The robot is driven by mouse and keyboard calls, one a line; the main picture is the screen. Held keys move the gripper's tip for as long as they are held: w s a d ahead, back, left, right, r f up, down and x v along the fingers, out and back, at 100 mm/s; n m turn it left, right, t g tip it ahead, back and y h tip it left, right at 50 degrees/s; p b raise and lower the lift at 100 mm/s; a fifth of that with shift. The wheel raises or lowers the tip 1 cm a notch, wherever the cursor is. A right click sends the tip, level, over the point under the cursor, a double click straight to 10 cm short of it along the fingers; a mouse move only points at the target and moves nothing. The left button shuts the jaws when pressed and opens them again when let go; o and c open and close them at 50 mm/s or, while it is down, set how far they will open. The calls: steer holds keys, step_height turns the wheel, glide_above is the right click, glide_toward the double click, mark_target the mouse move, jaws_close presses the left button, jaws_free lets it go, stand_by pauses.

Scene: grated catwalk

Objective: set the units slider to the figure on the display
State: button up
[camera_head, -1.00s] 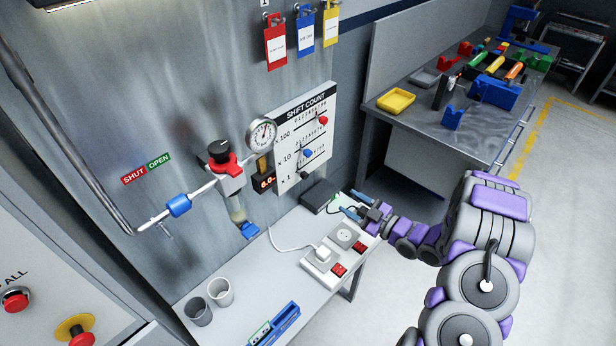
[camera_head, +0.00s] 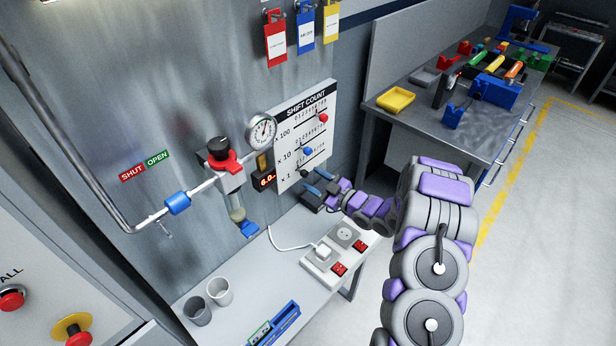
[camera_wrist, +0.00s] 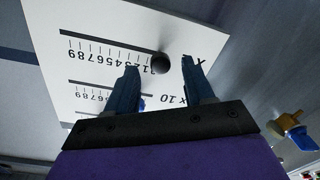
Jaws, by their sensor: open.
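The shift count board (camera_head: 287,139) on the wall has three slider rows marked x 100, x 10 and x 1. The units slider's black knob (camera_wrist: 160,63) shows in the wrist view at the low-number end of the x 1 row. My gripper (camera_wrist: 161,66) is open, with one fingertip on each side of the knob in that view; contact cannot be told. In the head view my gripper (camera_head: 312,181) is at the board's lower edge and hides part of the x 1 row. The small lit display (camera_head: 266,180) left of the board seems to read 6.0, partly unclear.
The red knob (camera_head: 323,118) and blue knob (camera_head: 307,152) sit on the upper rows. A gauge (camera_head: 262,131) and a valve (camera_head: 222,158) are left of the board. Below, a shelf holds a power strip (camera_head: 323,265) and cups (camera_head: 220,291). A workbench (camera_head: 440,128) stands right.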

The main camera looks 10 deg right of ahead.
mark_target(307, 175)
steer(key=shift+x, duration=1.6)
steer(key=shift+c, duration=0.3)
jaws_close()
